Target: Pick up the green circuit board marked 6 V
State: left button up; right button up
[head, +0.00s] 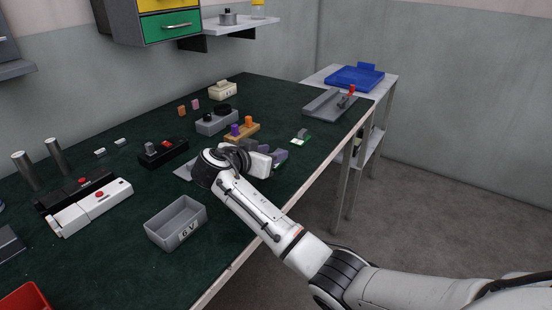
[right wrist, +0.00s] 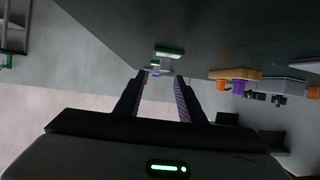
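A small green circuit board (head: 300,140) with a grey block on it lies on the dark green table, near its right edge. It also shows in the right wrist view, where the green board (right wrist: 169,52) is just beyond the fingertips. Any marking on it is too small to read. My right gripper (head: 278,157) is open and low over the table, a short way nearer than the board and to its left. In the right wrist view my right gripper (right wrist: 161,75) has its fingers apart with nothing between them. My left gripper is not in view.
A grey bin marked 6V (head: 163,231) stands at the front. An orange block with purple and orange knobs (head: 242,132) and a grey block with a black knob (head: 215,123) stand left of the board. A grey tray (head: 326,106) lies beyond; the table between is clear.

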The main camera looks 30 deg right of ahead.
aim_at(277, 150)
jog(key=x, duration=0.4)
jog(key=shift+w+d+f, duration=0.1)
jog(key=shift+w+f, duration=0.05)
jog(key=shift+w, duration=0.3)
grip_shut()
